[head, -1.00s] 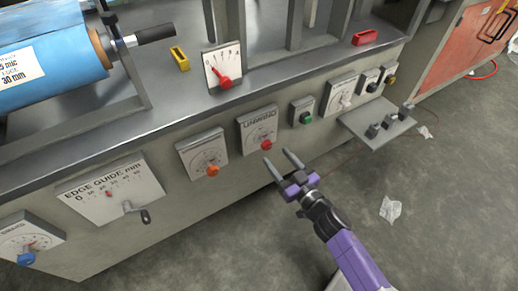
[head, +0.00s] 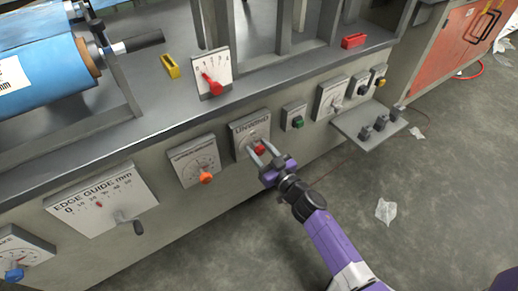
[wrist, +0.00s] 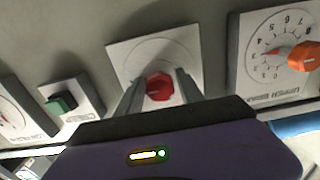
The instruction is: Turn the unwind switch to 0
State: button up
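The unwind switch is a red knob (head: 259,149) on a pale plate (head: 237,127) lettered UNWIND, on the machine's front. In the wrist view the red knob (wrist: 159,87) sits between my two fingers, with the plate (wrist: 125,52) behind it. My gripper (head: 262,148) is open, one finger on each side of the knob. A gap shows on the left of the knob in the wrist view; I cannot tell whether the right finger touches it. The plate's markings and the knob's setting are not readable.
An orange knob (head: 206,178) on a dial plate is left of the switch, and a green button (head: 298,122) is right. The edge guide panel (head: 100,203) with a dark crank is further left. A small shelf (head: 362,128) juts out at right.

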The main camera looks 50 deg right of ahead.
grip_shut()
jog(key=shift+n, duration=0.3)
jog(key=n, duration=0.3)
jog(key=shift+n, duration=0.4)
jog(key=n, duration=0.4)
jog(key=shift+f, duration=0.1)
jog(key=n, duration=0.5)
jog(key=shift+a+b, duration=0.1)
jog(key=shift+b, duration=0.3)
jog(key=shift+n+b, duration=0.45)
jog(key=shift+n, duration=1.85)
